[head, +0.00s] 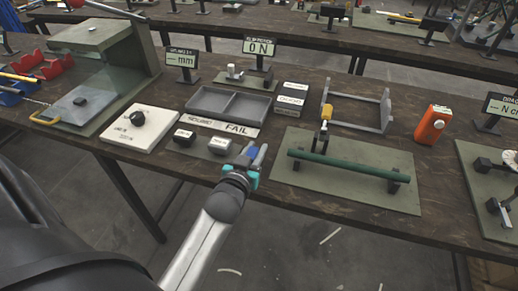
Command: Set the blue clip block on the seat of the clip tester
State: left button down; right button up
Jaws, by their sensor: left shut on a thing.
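The blue clip block (252,152) shows as a small blue patch between the fingers of my left gripper (257,156). The gripper is shut on it, over the front edge of the bench, and the fingers hide part of the block. The clip tester (246,80) stands farther back on a green plate, behind the grey tray. Its display (260,48) reads 0 N. A small pale fitting (235,72) stands on the plate; its seat is too small to make out clearly. My right gripper is not in view.
A green bar (345,170) on stands is to the right. White-labelled boxes (291,96) stand beside the tray.

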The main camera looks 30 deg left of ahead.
pick_arm(q)
jog(key=w+f, duration=0.1)
jog(key=w, duration=0.1)
jog(key=shift+w+a+f, duration=0.35)
jog(key=shift+w, duration=0.05)
jog(key=shift+f, duration=0.1)
jog(key=c, duration=1.1)
grip_release()
jog(key=shift+f+b, duration=0.1)
jog(key=shift+b, duration=0.2)
jog(key=o, duration=0.4)
jog(key=shift+o, duration=0.2)
